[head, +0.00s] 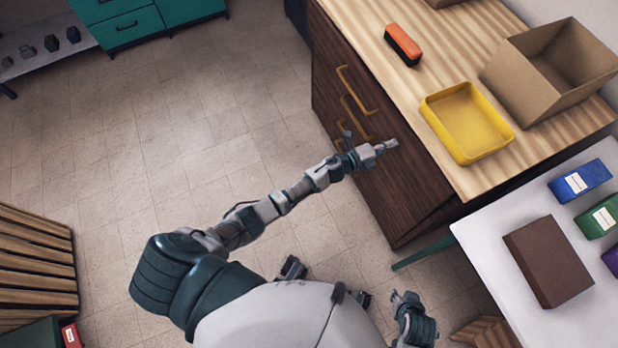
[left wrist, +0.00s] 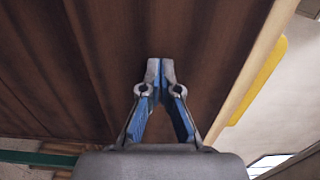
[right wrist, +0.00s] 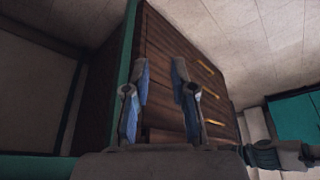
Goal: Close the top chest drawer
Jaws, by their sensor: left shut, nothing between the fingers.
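The dark brown wooden chest (head: 400,185) stands right of centre in the head view, with several yellow handles on its front. The top drawer's handle (head: 357,90) is the one nearest the chest top. No drawer interior shows; I cannot tell whether a small gap remains. My left gripper (head: 391,146) is shut and empty, in front of the chest's front near its top edge. In the left wrist view its closed tips (left wrist: 160,70) are against a background of dark wood; contact is unclear.
On the chest top are a yellow tray (head: 430,110), an orange-and-black brush (head: 402,45) and an open cardboard box (head: 515,85). A white table (head: 490,250) with a brown box (head: 548,262) adjoins at right. The tiled floor left of the chest is clear.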

